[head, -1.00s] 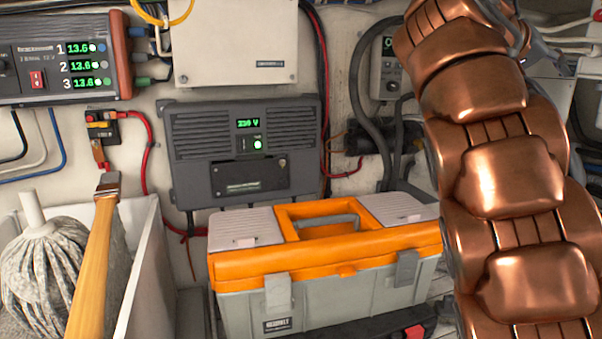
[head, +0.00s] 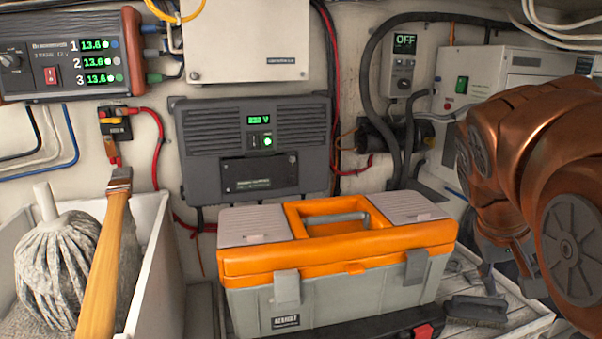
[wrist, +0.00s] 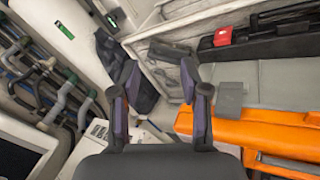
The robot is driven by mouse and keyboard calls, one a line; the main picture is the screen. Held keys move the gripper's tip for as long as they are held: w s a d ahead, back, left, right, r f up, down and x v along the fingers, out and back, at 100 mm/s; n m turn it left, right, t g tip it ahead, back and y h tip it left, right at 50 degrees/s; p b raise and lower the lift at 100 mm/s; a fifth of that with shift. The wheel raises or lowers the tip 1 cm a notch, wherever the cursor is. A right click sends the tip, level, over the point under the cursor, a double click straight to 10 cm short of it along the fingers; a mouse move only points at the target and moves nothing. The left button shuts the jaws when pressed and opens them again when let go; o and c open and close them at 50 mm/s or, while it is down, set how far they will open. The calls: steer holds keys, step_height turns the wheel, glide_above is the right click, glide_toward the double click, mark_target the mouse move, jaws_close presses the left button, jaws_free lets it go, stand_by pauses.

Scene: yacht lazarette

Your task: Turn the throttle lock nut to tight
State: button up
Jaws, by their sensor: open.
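I cannot make out a throttle lock nut in either view. In the wrist view my gripper (wrist: 158,85) is open and empty, its two dark fingers well apart. It is beside the orange and grey toolbox (wrist: 280,137), over the floor and a white box edge. In the head view my copper arm fills the right side and hides what lies behind it. The gripper's fingertips are not clear there.
The toolbox (head: 350,300) stands in the centre, with a dark brush (head: 476,311) at its right. A mop (head: 58,260) and wooden handle (head: 103,260) stand in a white bin (head: 150,240) at left. A grey 230 V unit (head: 255,150) and a white cabinet (head: 505,70) are behind.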

steer(key=s+a+f+n+g+y, duration=0.1)
steer(key=s+a+f+y, duration=0.1)
steer(key=s+a+f, duration=0.5)
steer(key=s+a+f+n+g+y, duration=0.1)
steer(key=s+a+f+g+y, duration=0.1)
steer(key=s+a+f, duration=0.5)
steer(key=s+f, duration=0.5)
steer(key=s, duration=0.1)
steer(key=shift+s+a+g+y, duration=0.2)
steer(key=shift+a+g+y, duration=0.1)
steer(key=shift+y, duration=0.1)
steer(key=shift+d, duration=0.1)
